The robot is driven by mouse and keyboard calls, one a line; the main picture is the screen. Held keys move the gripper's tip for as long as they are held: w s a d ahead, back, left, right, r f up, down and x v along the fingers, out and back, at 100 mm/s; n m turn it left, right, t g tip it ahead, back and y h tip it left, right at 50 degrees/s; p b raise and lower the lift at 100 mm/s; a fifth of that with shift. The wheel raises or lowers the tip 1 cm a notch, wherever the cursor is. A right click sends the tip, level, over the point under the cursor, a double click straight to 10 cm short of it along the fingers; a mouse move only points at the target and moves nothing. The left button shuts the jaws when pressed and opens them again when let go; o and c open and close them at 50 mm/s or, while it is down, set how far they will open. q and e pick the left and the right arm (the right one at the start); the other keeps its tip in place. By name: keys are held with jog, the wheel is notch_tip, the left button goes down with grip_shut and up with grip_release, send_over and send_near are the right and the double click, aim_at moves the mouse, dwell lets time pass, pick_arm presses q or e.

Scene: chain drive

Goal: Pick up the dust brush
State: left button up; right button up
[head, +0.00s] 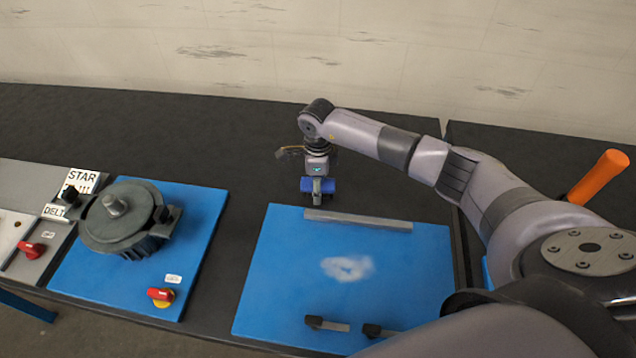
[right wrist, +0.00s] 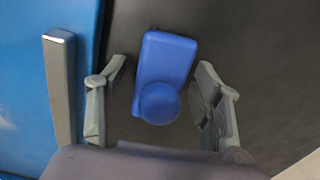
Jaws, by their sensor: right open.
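The dust brush, a blue block with a round blue knob, lies on the dark bench top just behind the blue panel. It shows in the head view (head: 306,185) and in the right wrist view (right wrist: 168,58). My right gripper (head: 318,191) is right over it, pointing down. In the right wrist view its two grey fingers (right wrist: 161,72) stand open, one on each side of the brush, with gaps between them and it. The brush's underside is hidden. My left gripper is not in view.
The blue panel (head: 290,293) has a grey bar (head: 370,219) along its back edge, a white powdery patch (head: 347,268) and two dark handles in front. A motor (head: 128,228) stands on another blue board at left. An orange handle (head: 598,177) stands at right.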

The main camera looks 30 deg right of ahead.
jog(key=c, duration=1.3)
jog(key=shift+r, duration=0.1)
notch_tip(320, 180, up, 20)
jog(key=b, duration=0.5)
jog(key=o, duration=0.7)
jog(key=shift+c, duration=0.2)
jog(key=c, duration=0.5)
jog(key=shift+o, duration=0.2)
